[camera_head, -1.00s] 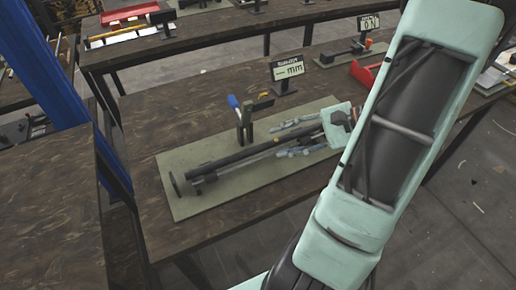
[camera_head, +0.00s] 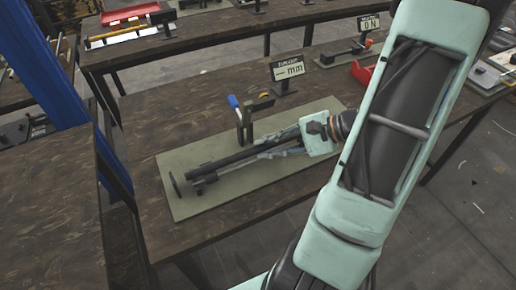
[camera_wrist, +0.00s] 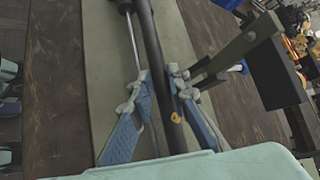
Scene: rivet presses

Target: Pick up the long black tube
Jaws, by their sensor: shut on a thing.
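The long black tube (camera_head: 222,160) lies low over the grey-green mat (camera_head: 197,207), slanting up to the right in the head view. In the wrist view the tube (camera_wrist: 151,45) runs from the top edge down between the fingers. My gripper (camera_head: 276,149) is at the tube's right part, its two blue-grey fingers one on each side of it. In the wrist view my gripper (camera_wrist: 159,76) is shut on the tube, and a thin metal rod (camera_wrist: 133,45) shows just left of the tube. Whether the tube is clear of the mat cannot be told.
A blue-handled upright device (camera_head: 240,112) stands just behind the tube, close to my fingers. A display sign (camera_head: 288,70) stands behind the mat. Bare wood (camera_head: 140,112) lies left of the mat.

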